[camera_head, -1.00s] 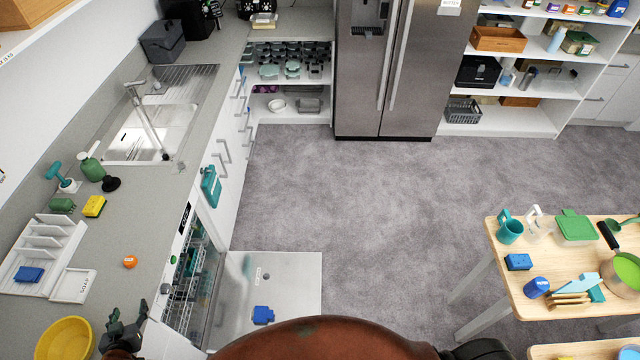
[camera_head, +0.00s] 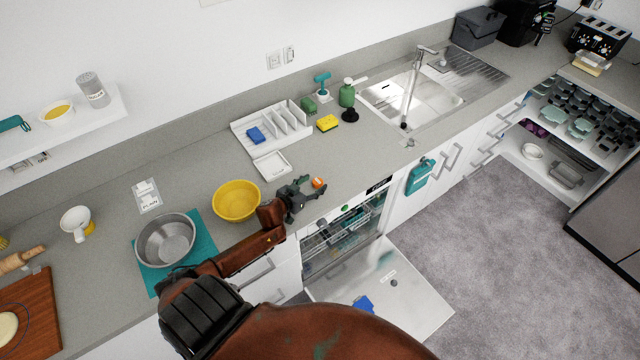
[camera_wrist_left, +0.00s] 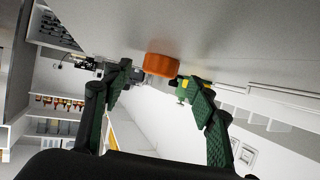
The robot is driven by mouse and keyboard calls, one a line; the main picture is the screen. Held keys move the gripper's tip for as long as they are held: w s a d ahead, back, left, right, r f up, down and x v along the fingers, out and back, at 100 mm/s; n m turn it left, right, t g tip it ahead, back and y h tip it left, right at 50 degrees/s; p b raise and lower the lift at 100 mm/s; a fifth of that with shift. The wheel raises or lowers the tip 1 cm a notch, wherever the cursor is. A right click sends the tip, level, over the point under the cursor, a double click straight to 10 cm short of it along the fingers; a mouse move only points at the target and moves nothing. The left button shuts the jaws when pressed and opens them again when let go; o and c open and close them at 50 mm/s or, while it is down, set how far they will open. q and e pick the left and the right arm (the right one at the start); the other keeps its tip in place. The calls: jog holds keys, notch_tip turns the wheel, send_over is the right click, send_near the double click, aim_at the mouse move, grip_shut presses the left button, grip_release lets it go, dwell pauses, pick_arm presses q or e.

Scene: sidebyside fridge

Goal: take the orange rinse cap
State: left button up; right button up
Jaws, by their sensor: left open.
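The orange rinse cap (camera_head: 318,183) sits on the grey counter near its front edge, above the open dishwasher. In the left wrist view the cap (camera_wrist_left: 160,65) is an orange disc on the counter, ahead of the gap between my fingertips. My left gripper (camera_head: 305,190) is right beside the cap at its left in the head view. In the left wrist view its two green fingers (camera_wrist_left: 156,76) are spread with nothing between them. I cannot tell whether a fingertip touches the cap. My right gripper is not in view.
A yellow bowl (camera_head: 236,201) stands just left of my gripper, with a steel bowl (camera_head: 165,240) further left. A white rack (camera_head: 270,137) and a white tray (camera_head: 272,166) lie behind. The dishwasher door (camera_head: 400,292) hangs open below. The counter right of the cap is clear.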

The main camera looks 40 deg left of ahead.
pick_arm(q)
jog(key=shift+w+f, duration=0.3)
jog(key=shift+w, duration=0.25)
jog(key=shift+c, duration=0.7)
jog(key=c, duration=0.9)
jog(key=shift+r, duration=0.15)
